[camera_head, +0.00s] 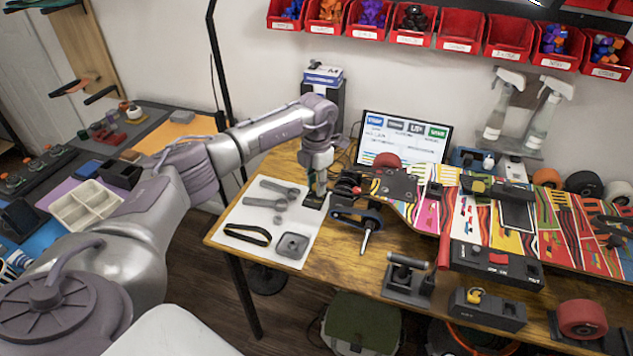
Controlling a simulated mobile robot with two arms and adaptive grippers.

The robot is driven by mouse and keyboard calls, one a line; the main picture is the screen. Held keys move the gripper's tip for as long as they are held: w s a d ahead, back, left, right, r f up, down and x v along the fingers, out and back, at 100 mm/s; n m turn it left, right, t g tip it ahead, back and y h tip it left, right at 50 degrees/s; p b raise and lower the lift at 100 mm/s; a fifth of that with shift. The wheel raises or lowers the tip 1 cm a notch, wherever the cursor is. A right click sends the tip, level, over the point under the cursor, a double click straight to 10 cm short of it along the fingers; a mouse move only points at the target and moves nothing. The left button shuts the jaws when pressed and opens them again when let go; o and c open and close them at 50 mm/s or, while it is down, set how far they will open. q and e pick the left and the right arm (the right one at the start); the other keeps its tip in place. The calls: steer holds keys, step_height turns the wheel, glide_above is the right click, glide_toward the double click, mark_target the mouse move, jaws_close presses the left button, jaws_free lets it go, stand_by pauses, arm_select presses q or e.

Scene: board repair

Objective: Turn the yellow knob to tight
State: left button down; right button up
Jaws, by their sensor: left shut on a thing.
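A yellow knob (475,295) sits on a dark block at the table's front right. My left gripper (317,193) points down at the right edge of a white sheet, well to the left of both yellow parts. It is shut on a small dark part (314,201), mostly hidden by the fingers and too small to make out. My right gripper is not in view.
The white sheet (238,213) holds grey tools, a black band and a square grey part. A truck with a red wheel (386,160) stands right of my gripper. Red bins (463,30) hang behind.

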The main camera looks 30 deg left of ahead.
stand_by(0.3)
arm_select(q)
steer(key=c, duration=0.9)
jaws_free()
step_height(320, 180, up, 12)
